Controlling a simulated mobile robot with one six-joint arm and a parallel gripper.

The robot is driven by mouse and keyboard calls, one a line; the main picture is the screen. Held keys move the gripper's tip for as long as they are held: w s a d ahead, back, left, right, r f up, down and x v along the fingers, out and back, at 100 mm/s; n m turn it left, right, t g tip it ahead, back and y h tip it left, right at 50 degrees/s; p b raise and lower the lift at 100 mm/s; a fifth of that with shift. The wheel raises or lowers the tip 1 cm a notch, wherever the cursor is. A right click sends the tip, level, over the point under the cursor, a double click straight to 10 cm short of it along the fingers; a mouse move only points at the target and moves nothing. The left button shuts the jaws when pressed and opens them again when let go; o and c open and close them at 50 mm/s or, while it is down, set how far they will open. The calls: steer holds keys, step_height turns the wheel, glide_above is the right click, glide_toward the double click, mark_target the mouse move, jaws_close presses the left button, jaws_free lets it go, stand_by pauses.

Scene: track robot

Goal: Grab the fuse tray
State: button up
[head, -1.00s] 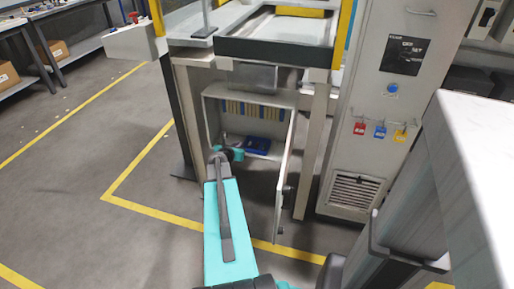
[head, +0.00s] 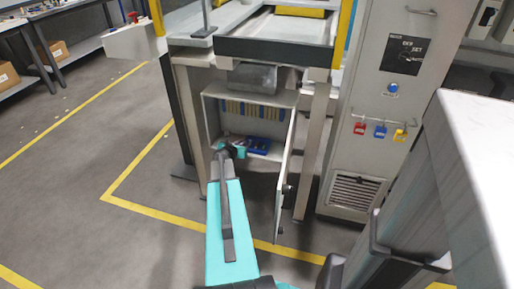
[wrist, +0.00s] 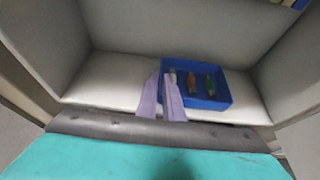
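The fuse tray is a blue open box (head: 259,145) on the floor of the low cabinet. In the wrist view the tray (wrist: 217,98) holds several small coloured fuses (wrist: 192,84). My gripper (head: 238,149) is inside the cabinet at the tray's left side. In the wrist view its two pale fingers (wrist: 162,76) stand slightly apart at the tray's left wall. The right finger overlaps the wall in the picture and the left finger is outside it. I cannot tell whether they touch it.
The cabinet (head: 211,118) has side walls close around my gripper and its door (head: 285,180) hangs open on the right. A row of yellow and blue strips (head: 250,110) lines its back wall. A grey control cabinet (head: 357,160) stands to the right.

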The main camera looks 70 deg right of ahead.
steer(key=shift+x, duration=1.7)
jaws_close()
steer(key=shift+r, duration=0.15)
step_height(320, 180, up, 10)
steer(key=p, duration=0.2)
steer(key=shift+p, duration=0.35)
